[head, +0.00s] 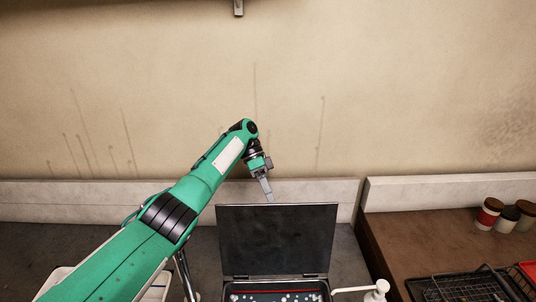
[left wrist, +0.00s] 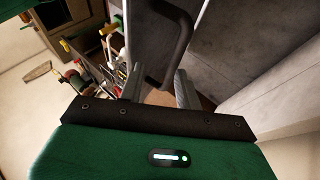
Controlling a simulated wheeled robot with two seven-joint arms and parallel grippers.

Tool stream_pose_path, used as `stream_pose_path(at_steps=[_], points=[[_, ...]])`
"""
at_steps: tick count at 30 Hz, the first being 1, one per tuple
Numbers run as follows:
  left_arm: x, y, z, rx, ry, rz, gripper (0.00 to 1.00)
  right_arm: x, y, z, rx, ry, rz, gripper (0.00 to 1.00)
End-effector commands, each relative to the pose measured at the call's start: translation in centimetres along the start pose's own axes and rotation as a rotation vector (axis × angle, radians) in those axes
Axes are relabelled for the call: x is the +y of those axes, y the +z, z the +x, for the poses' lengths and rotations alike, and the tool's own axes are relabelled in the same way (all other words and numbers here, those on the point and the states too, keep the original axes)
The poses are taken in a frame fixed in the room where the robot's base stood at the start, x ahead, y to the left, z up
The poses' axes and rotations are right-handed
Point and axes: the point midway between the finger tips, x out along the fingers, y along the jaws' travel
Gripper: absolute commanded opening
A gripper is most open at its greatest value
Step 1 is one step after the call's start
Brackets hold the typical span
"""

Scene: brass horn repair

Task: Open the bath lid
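The bath lid (head: 277,240) is a dark, flat panel standing upright at the back of the bath (head: 228,290) in the head view. The bath lies open in front of it, with white bubbles or beads inside. My left gripper (head: 268,191) points down at the lid's top edge, near its middle, and its tips are partly hidden there. In the left wrist view, my left gripper (left wrist: 159,78) has its fingers apart. A dark curved handle (left wrist: 182,35) reaches down between the fingertips, with a gap beside it. My right gripper is not in view.
A white pump nozzle (head: 376,288) stands right of the bath. A brown bench (head: 400,235) on the right carries small jars (head: 489,213) and a black wire basket (head: 465,288). The wall (head: 400,80) rises close behind the lid.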

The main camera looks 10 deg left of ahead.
Motion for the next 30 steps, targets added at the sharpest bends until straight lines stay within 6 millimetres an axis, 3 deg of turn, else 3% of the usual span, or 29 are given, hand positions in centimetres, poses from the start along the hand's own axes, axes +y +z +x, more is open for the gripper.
stream_pose_path(at_steps=[1, 5, 18, 30], points=[[0.8, -0.4, -1.3, -0.002, -0.004, 0.0, 0.34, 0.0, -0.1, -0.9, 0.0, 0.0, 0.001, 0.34], [2.3, -1.2, -3.3, -0.002, -0.003, 0.0, 0.34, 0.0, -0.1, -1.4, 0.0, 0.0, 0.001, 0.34], [7.2, -3.9, -9.7, -0.002, -0.001, -0.002, 0.34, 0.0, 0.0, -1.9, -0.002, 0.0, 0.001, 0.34], [8.7, -4.7, -11.6, -0.001, 0.003, -0.003, 0.34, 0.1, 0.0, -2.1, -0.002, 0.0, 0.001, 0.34]])
